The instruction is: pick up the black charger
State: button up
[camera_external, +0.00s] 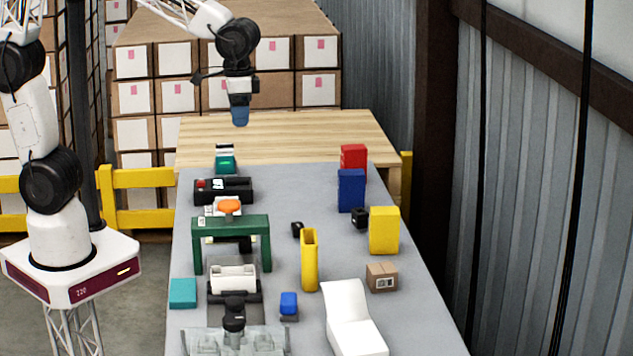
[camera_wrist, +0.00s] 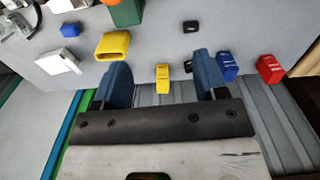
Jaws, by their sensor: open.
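Two small black blocks are in view, and I cannot tell for sure which is the charger. One (camera_external: 297,229) lies on the grey table just above the tall yellow holder; the wrist view shows it at the top (camera_wrist: 190,27). The other (camera_external: 360,218) sits between the blue box and the yellow box; in the wrist view (camera_wrist: 188,66) a finger partly hides it. My gripper (camera_external: 240,116) hangs high over the far wooden end of the table, apart from both. Its blue fingers (camera_wrist: 161,66) are spread wide in the wrist view, with nothing held between them.
A blue box (camera_external: 351,190), red box (camera_external: 353,157) and yellow box (camera_external: 384,230) stand on the right. A tall yellow holder (camera_external: 309,260), green frame (camera_external: 231,225), small carton (camera_external: 382,277) and white stand (camera_external: 352,322) are obstacles. The wooden far end (camera_external: 300,130) is clear.

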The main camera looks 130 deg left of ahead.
send_over(245, 244)
jog(key=s, duration=0.1)
jog(key=f, duration=2.4)
jog(key=shift+a+f, duration=0.2)
jog(key=shift+a, duration=0.2)
jog(key=shift+f, duration=0.2)
jog(key=shift+f, duration=1.3)
jog(key=shift+s+a+f, duration=0.1)
jog(key=shift+f, duration=1.2)
jog(key=shift+a+f, duration=0.1)
jog(key=shift+f, duration=1.2)
jog(key=c, duration=1)
